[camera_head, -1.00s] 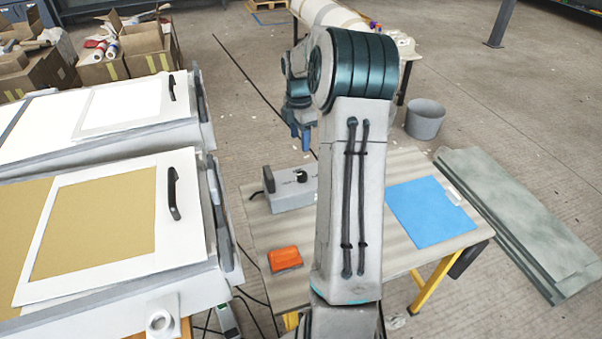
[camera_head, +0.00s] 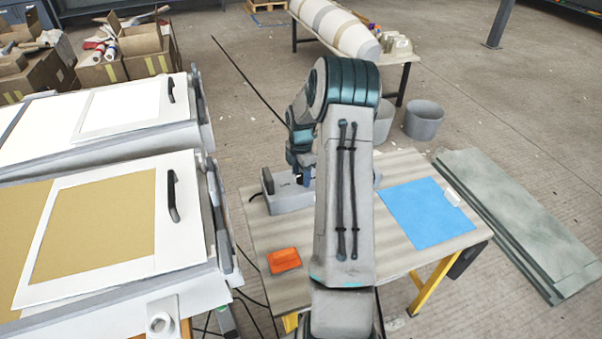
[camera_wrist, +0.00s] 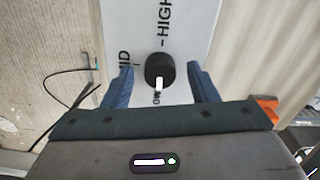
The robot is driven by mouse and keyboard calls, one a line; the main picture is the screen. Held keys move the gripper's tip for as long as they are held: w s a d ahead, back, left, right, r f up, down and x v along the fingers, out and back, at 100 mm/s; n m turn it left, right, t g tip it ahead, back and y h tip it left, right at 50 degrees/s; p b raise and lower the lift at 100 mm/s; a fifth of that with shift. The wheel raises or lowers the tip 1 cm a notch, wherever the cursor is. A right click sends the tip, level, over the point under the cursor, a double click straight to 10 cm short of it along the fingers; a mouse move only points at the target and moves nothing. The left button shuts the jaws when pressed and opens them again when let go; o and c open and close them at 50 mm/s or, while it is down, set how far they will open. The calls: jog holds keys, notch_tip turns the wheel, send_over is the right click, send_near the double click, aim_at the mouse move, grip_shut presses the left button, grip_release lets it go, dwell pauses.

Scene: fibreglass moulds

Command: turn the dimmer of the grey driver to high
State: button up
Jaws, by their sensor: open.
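The grey driver (camera_head: 290,203) is a low box on the table, partly hidden by my arm in the head view. In the wrist view its pale face (camera_wrist: 188,20) carries a black round dimmer knob (camera_wrist: 160,68) with a white pointer mark. The mark points down the picture, at the partly covered LOW label. MID is at the knob's left and HIGH is above it. My gripper (camera_wrist: 161,76) is open, with one blue finger on each side of the knob and a visible gap to both. It also shows over the driver in the head view (camera_head: 302,178).
An orange block (camera_head: 284,260) lies on the table (camera_head: 400,265) in front of the driver, and a blue sheet (camera_head: 428,212) lies to the right. A white-framed mould (camera_head: 180,235) with a black handle stands close to the table's left. Dark cables run beside the driver.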

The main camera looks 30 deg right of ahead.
jog(key=shift+f, duration=0.1)
jog(key=c, duration=1)
jog(key=shift+o, duration=0.2)
